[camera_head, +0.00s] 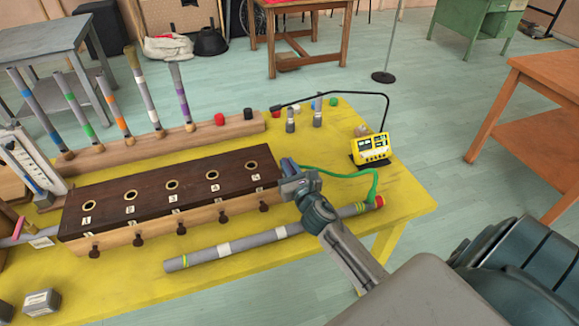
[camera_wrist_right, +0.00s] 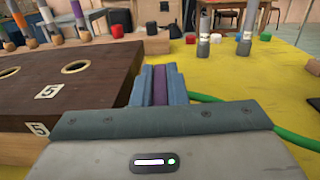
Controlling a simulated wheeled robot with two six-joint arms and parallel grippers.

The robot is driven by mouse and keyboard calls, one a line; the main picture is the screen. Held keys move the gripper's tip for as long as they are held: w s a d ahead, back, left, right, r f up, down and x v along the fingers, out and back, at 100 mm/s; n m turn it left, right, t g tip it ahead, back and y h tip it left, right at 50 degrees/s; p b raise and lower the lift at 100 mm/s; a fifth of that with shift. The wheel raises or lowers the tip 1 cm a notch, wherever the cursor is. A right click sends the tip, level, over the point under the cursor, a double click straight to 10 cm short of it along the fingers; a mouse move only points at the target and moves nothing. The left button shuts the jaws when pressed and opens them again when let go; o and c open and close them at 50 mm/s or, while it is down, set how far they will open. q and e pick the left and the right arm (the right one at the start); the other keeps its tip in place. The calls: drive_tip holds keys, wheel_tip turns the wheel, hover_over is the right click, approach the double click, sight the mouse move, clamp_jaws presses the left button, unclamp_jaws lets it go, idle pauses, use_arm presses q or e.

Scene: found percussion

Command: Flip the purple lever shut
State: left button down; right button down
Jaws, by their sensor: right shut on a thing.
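My right gripper (camera_head: 289,170) is at the right end of the long dark-topped wooden box (camera_head: 150,190), beside the hole marked 5. In the right wrist view its two blue-grey fingers are closed around a narrow purple piece, the purple lever (camera_wrist_right: 159,84). Only a strip of the lever shows between the fingers; its base and hinge are hidden, and I cannot tell its angle. In the head view the gripper hides the lever. My left gripper is in neither view.
A grey tube (camera_head: 250,240) with a red end lies in front of the box, under my right arm. Several banded sticks stand in a wooden rail (camera_head: 205,130) behind.

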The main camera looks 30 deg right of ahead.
drive_tip(key=shift+a+m+h, duration=0.1)
drive_tip(key=shift+m+h, duration=0.2)
drive_tip(key=shift+h, duration=0.2)
drive_tip(key=c, duration=1.7)
unclamp_jaws()
